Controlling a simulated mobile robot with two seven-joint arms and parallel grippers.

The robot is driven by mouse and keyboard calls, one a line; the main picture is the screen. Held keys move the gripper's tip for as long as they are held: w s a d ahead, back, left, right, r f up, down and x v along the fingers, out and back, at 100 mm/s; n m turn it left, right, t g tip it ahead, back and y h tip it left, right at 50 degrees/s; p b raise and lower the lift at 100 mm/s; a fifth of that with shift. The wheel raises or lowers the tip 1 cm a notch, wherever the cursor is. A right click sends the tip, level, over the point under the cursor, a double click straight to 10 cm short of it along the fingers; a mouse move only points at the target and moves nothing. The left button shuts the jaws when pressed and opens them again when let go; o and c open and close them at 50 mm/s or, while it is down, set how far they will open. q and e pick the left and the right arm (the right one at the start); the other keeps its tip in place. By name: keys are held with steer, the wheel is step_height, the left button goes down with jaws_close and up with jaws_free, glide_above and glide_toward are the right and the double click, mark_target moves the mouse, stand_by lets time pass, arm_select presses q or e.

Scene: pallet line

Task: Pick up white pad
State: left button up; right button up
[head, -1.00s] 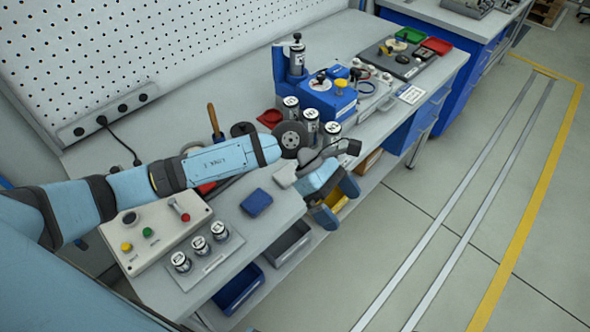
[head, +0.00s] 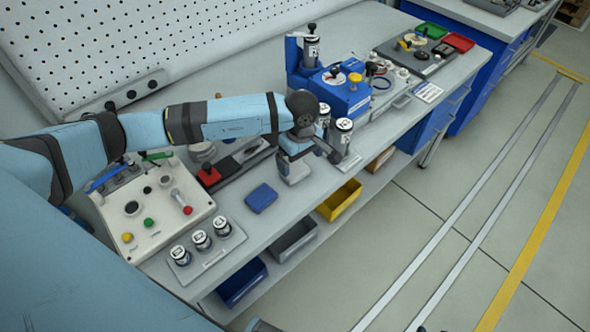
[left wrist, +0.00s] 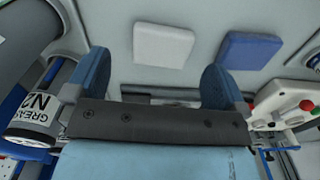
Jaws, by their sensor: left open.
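The white pad (head: 294,173) lies flat on the bench near its front edge in the head view, partly hidden by my left gripper. It shows whole in the left wrist view (left wrist: 163,45). The blue pad (head: 261,198) lies left of it in the head view and right of it in the left wrist view (left wrist: 247,50). My left gripper (left wrist: 158,78) is open with nothing between its blue fingers. In the head view it is over the bench beside and above the white pad. I cannot tell the exact gap. My right gripper is out of view.
Labelled cylinders (head: 341,138) stand close to my gripper's right; one shows in the left wrist view (left wrist: 36,107). A button box (head: 158,210) and a holder with small jars (head: 202,242) are to the left. A yellow bin (head: 341,199) is below the bench edge.

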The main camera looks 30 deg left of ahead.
mark_target(299, 173)
arm_select(q)
steer(key=shift+s+f+p, duration=0.15)
steer(key=shift+f+p, duration=0.2)
steer(key=shift+f, duration=1)
steer(key=shift+s+f+p, duration=0.1)
steer(key=shift+f+p, duration=0.2)
steer(key=shift+f, duration=1.05)
steer(key=c, duration=0.8)
